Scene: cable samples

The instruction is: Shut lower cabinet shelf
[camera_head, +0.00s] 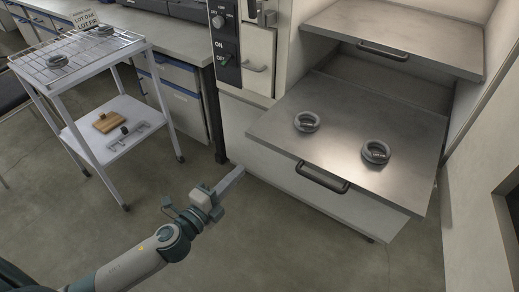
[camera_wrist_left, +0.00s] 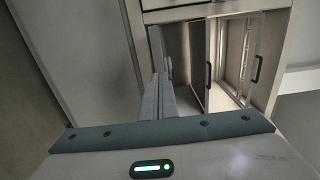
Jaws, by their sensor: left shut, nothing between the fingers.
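The lower cabinet shelf (camera_head: 345,100) is a flat metal sheet with a dark bar handle (camera_head: 322,177) on its front edge. It stands pulled well out of the cabinet. Two grey coiled cable samples lie on it, one at the left (camera_head: 307,121) and one at the right (camera_head: 376,151). My left gripper (camera_head: 236,174) is shut and empty, left of the handle and in front of the cabinet, apart from the handle. In the left wrist view its fingers (camera_wrist_left: 158,92) lie together, pointing toward the cabinet front. My right gripper is in neither view.
An upper metal shelf (camera_head: 400,30) with its own handle (camera_head: 382,51) is also out, above and behind the lower one. A control panel (camera_head: 224,45) is left of it. A wire-topped cart (camera_head: 110,48) stands at the left. Floor (camera_head: 300,245) before the shelf is clear.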

